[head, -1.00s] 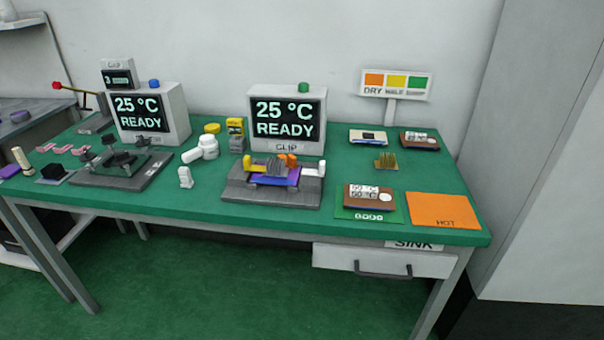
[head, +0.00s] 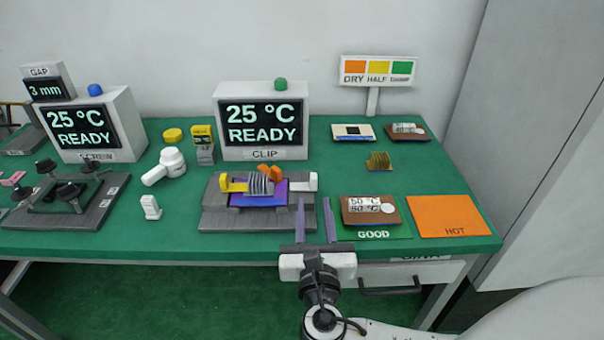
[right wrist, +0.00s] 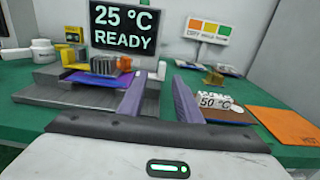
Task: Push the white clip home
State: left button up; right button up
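The clip fixture (head: 222,219) is a grey stepped base in front of the CLIP display. It carries a purple-blue board (head: 272,194) with a grey finned heatsink (head: 260,182), a yellow clip (head: 234,183) on the left and an orange piece (head: 270,173) behind. The white clip (head: 302,182) is at the right end of the board; whether it is fully seated I cannot tell. My right gripper (head: 315,203) is open and empty, its two purple fingers in front and right of the fixture; it also shows in the right wrist view (right wrist: 158,97). My left gripper is not in view.
The CLIP display (head: 262,122) stands behind. To the right are a brown board (head: 388,216) on the green GOOD mat (head: 400,234), a gold finned block (head: 379,161) and the orange HOT mat (head: 447,216).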

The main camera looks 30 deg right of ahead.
aim_at(314, 180)
jog(key=x, duration=0.8)
jog(key=shift+w+d+r, duration=0.15)
jog(key=shift+d+r, duration=0.05)
jog(key=shift+d, duration=0.15)
grip_shut()
